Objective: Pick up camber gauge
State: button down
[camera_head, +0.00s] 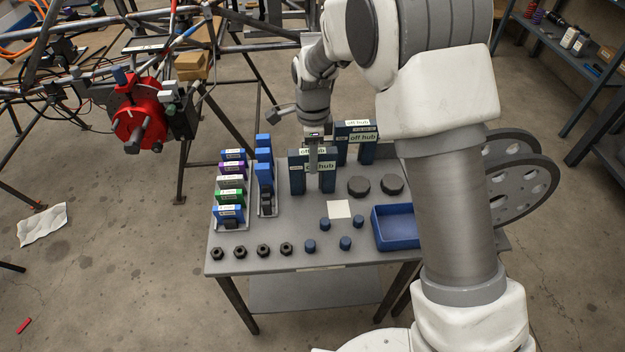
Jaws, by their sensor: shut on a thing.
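Two dark blue, two-legged gauges with pale "off hub" readouts stand at the back of the grey worktable. The small name labels are too small to read, so I cannot tell which is marked camber. My gripper (314,152) comes down from behind onto the front gauge (297,177) and is shut on it at its upper middle. The front gauge is upright; I cannot tell whether its feet touch the table. The rear gauge (367,152) stands just behind and to the right. My gripper hides part of the front gauge's face.
The worktable (270,262) holds a row of coloured blocks (230,182), a blue rack (264,165), dark discs (358,186), black nuts, blue caps and a blue tray (393,246). A red hub (138,115) on the tube chassis is at left. My arm covers the right side.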

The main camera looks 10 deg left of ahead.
jog(key=shift+r, duration=0.15)
notch_tip(320, 180, up, 5)
jog(key=shift+r+p, duration=0.1)
jog(key=shift+p, duration=0.95)
jog(key=s+d+r+p, duration=0.2)
jog(key=s+d+r, duration=0.4)
jog(key=d, duration=0.4)
